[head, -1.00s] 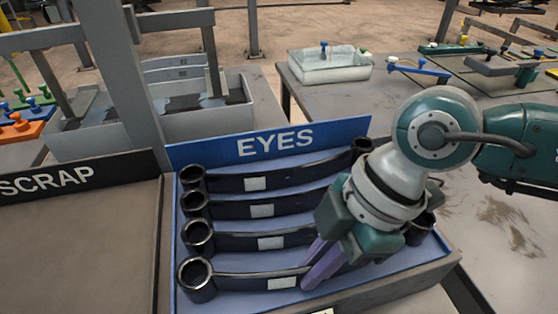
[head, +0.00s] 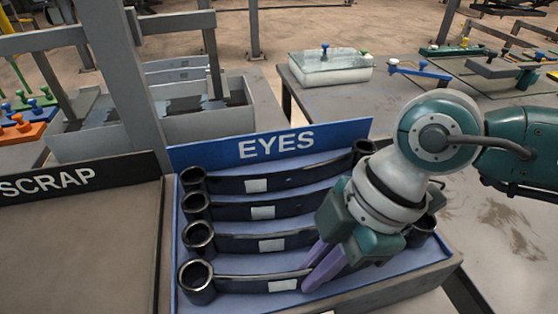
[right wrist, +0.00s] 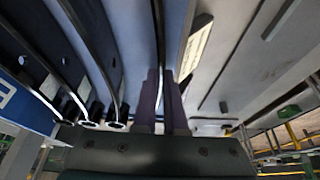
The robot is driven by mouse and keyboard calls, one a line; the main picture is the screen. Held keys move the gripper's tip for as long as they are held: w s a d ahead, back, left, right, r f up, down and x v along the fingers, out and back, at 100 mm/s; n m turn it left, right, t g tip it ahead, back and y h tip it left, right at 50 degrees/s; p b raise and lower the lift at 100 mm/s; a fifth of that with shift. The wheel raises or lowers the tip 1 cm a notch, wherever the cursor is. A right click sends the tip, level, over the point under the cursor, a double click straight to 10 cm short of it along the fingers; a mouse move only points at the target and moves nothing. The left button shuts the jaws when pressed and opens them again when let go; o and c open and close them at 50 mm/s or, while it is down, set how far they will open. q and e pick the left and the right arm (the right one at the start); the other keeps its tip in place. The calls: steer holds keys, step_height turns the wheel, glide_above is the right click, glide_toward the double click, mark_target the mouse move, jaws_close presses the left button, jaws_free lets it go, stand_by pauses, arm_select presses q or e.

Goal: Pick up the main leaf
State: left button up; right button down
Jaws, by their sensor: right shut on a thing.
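Several dark, curved main leaves with a round eye at each end lie in the blue rack marked EYES in the head view. The nearest main leaf (head: 240,286) has a white label, and its left eye is at the rack's front left. My right gripper (head: 318,268) points down at this leaf, right of its label, with its purple fingers shut on the leaf's edge. In the right wrist view the thin leaf (right wrist: 159,40) runs between the two fingers (right wrist: 161,98). The leaf still sits low in the rack, and its right part is hidden by my gripper. My left gripper is not in view.
The blue EYES rack (head: 270,145) has a raised back board. Three more leaves lie behind the held one, close together. A SCRAP area (head: 80,240) is at left beside a grey post (head: 130,90). A table with a glass-lidded tray (head: 330,68) stands behind.

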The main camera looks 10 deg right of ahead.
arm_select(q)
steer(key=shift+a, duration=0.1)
arm_select(e)
steer(key=shift+r, duration=0.15)
steer(key=shift+r, duration=0.1)
